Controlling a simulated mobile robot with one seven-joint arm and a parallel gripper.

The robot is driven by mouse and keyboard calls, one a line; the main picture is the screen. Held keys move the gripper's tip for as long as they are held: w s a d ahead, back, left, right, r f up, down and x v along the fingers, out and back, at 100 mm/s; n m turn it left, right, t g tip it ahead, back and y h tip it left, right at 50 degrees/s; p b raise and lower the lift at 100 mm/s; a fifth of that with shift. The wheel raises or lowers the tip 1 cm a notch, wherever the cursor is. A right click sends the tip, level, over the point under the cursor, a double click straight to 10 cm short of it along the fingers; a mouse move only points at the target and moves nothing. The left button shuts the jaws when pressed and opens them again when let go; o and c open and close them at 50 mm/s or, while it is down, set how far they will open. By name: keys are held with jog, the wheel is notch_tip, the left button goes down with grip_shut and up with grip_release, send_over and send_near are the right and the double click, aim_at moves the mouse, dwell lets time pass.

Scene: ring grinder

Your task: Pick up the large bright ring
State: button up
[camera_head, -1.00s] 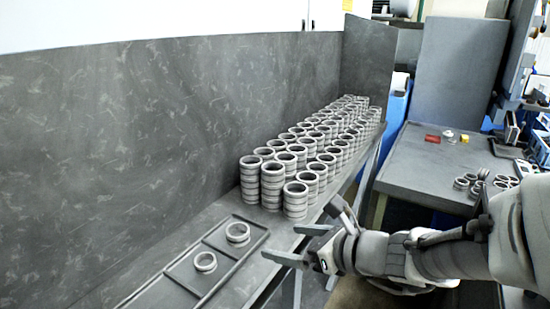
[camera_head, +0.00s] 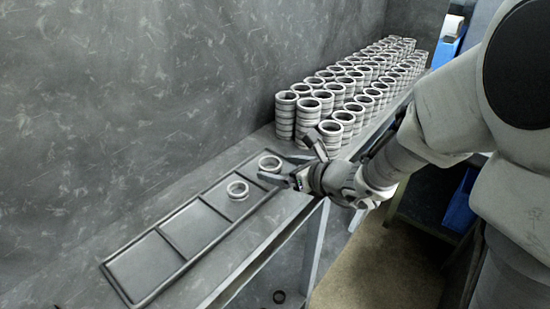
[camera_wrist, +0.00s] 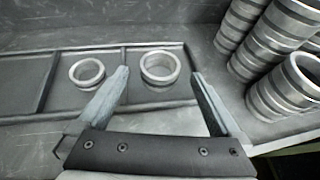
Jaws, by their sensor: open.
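A larger bright metal ring (camera_wrist: 160,82) lies flat in the end compartment of a tray in the wrist view. In the head view it is the ring (camera_head: 264,169) nearest my gripper (camera_head: 287,160). A smaller-looking ring (camera_wrist: 88,84) lies in the adjoining compartment to its left, also in the head view (camera_head: 238,196). My gripper is open and empty. In the wrist view its two fingers (camera_wrist: 160,74) appear on either side of the larger ring, which shows whole between them. I see no contact; the gap in height is hard to tell.
Several tall stacks of rings (camera_head: 286,118) stand close beyond my gripper, and to its right in the wrist view (camera_wrist: 282,80). The tray (camera_head: 146,232) has low raised rims and empty compartments at left. A dark wall (camera_head: 150,90) stands behind the bench.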

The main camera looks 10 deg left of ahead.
aim_at(264, 162)
jog(key=x, duration=0.4)
jog(key=shift+w+a, duration=0.3)
jog(key=c, duration=1.4)
jog(key=shift+r, duration=0.1)
jog(key=shift+c, duration=0.8)
jog(key=shift+r, duration=0.1)
